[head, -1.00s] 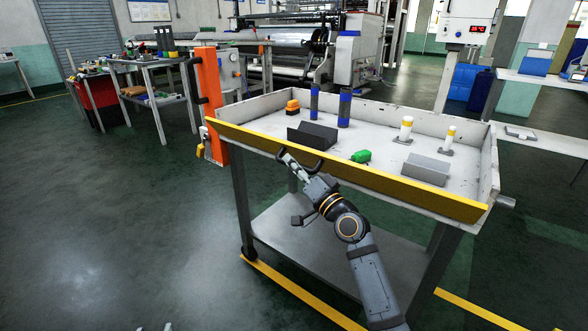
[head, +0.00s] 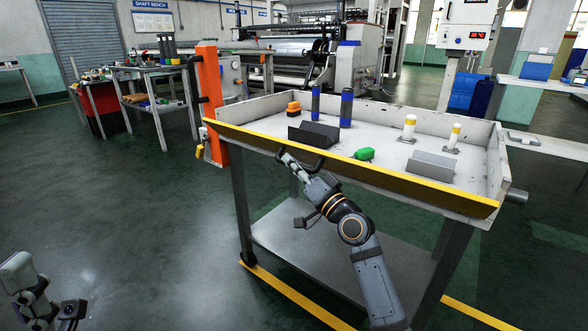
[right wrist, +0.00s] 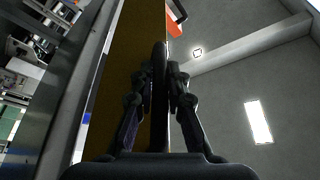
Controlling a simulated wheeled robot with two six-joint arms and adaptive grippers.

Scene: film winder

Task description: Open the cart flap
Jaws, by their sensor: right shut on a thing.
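The cart flap (head: 350,172) is the long front panel of the white-topped cart, with a bright yellow top edge and a darker yellow outer face. It leans slightly outward. My right gripper (head: 287,158) is shut on the flap's dark handle (head: 312,167), left of the flap's middle. In the right wrist view both fingers (right wrist: 160,95) close around the dark handle bar (right wrist: 159,70), beside the yellow flap face (right wrist: 128,75). My left gripper (head: 18,272) shows at the lower left, far from the cart; its fingers are unclear.
An orange post (head: 210,95) stands at the cart's left corner. The floor left of the cart is open.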

